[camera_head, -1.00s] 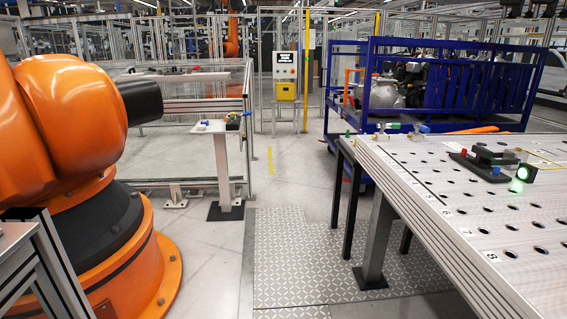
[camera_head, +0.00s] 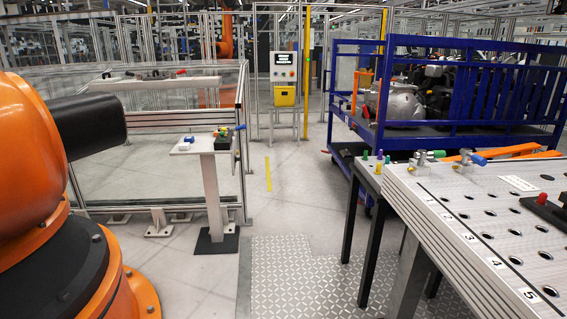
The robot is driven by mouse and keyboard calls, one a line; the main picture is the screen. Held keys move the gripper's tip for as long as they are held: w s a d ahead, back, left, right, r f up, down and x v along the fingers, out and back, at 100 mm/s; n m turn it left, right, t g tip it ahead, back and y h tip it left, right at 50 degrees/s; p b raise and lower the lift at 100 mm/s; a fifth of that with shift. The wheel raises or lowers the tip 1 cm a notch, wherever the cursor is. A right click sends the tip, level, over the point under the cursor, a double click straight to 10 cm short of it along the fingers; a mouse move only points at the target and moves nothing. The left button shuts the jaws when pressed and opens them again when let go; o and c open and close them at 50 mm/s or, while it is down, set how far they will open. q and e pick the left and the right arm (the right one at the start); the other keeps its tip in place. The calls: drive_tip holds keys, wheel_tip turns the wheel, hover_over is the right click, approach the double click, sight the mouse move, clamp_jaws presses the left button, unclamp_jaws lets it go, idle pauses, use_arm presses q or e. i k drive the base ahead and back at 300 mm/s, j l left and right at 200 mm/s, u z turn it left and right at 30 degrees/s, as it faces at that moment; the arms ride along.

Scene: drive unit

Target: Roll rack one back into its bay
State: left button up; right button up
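A blue wheeled rack (camera_head: 450,134) with railed sides stands at the right, behind the perforated table. It carries grey metal castings (camera_head: 402,101) and dark engine-like parts. Its left end and part of its lower deck show; the table hides much of its lower right side. I cannot read a number that marks it as rack one, and I cannot make out a marked bay. Neither of my grippers is in view.
The perforated table (camera_head: 449,193) fills the lower right. An orange robot arm (camera_head: 40,210) stands at the left. A small pedestal table (camera_head: 206,146) stands by the fenced cell. A yellow-boxed control stand (camera_head: 285,93) is at the back. Clear floor (camera_head: 300,190) runs up the middle.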

sight(451, 104)
drive_tip(key=i+z, duration=0.1)
drive_tip(key=i, duration=0.6)
drive_tip(key=i+j+z, duration=0.1)
drive_tip(key=i, duration=0.65)
drive_tip(key=i+z, duration=0.25)
drive_tip(key=i, duration=0.5)
drive_tip(key=i+j+z, duration=0.1)
drive_tip(key=i+z, duration=0.2)
drive_tip(key=i, duration=0.4)
drive_tip(key=i+j+z, duration=0.1)
drive_tip(key=i+z, duration=0.15)
drive_tip(key=i, duration=0.8)
